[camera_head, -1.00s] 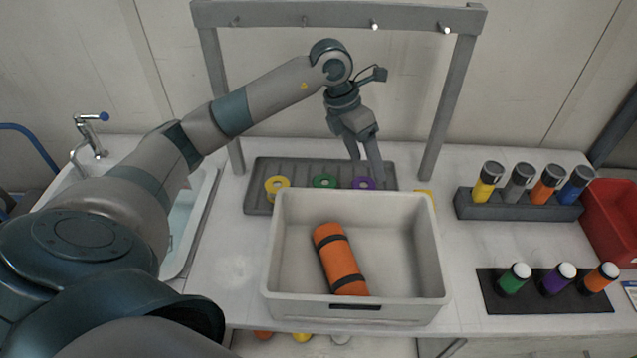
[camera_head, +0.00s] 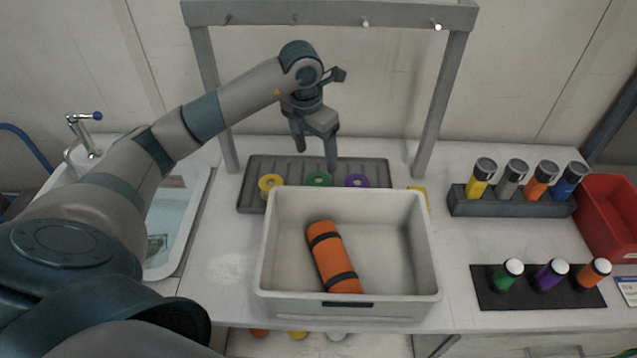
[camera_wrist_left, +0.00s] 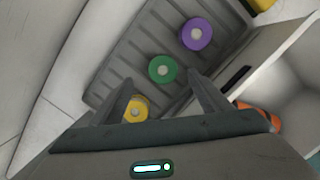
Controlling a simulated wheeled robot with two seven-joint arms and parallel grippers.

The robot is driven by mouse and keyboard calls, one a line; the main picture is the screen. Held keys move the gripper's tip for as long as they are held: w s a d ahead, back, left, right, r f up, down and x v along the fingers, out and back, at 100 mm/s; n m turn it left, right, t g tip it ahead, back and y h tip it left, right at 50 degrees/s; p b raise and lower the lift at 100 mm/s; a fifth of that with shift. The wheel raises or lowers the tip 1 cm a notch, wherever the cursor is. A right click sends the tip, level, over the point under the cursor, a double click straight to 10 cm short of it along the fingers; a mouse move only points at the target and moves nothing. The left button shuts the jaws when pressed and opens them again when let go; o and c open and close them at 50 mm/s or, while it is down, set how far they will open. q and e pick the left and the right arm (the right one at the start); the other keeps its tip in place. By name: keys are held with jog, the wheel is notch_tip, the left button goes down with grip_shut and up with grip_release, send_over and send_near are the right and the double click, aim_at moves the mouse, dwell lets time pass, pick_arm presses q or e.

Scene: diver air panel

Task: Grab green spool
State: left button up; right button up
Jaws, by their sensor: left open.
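The green spool (camera_head: 319,179) sits on the dark ribbed tray (camera_head: 246,195), between the yellow spool (camera_head: 270,183) and the purple spool (camera_head: 357,181). My left gripper (camera_head: 316,159) is open and empty, above the tray close to the green spool. In the left wrist view the green spool (camera_wrist_left: 162,69) lies ahead of the gap between my open fingers (camera_wrist_left: 161,88). The yellow spool (camera_wrist_left: 136,109) is partly hidden beside one finger there, and the purple spool (camera_wrist_left: 195,34) is farther off. My right gripper is not in view.
A light bin (camera_head: 275,290) holding an orange roll (camera_head: 333,257) stands just in front of the tray. A grey frame with pegs (camera_head: 330,13) rises behind. Coloured cylinders in a rack (camera_head: 510,204) and a red bin (camera_head: 606,215) are at the right; a sink is left.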

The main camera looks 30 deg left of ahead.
aim_at(319, 180)
pick_arm(q)
jog(key=f, duration=0.1)
jog(key=f+p, duration=0.1)
jog(key=f, duration=0.1)
jog(key=shift+w+f, duration=0.2)
jog(key=shift+f, duration=0.1)
jog(key=shift+w+f, duration=0.1)
jog(key=shift+f, duration=0.4)
jog(key=shift+p, duration=0.3)
jog(key=shift+d+f+p, duration=0.1)
jog(key=shift+f+p, duration=0.3)
notch_tip(319, 180, down, 4)
jog(key=shift+d+r+p, duration=0.15)
jog(key=shift+p, duration=0.95)
jog(key=shift+f, duration=0.45)
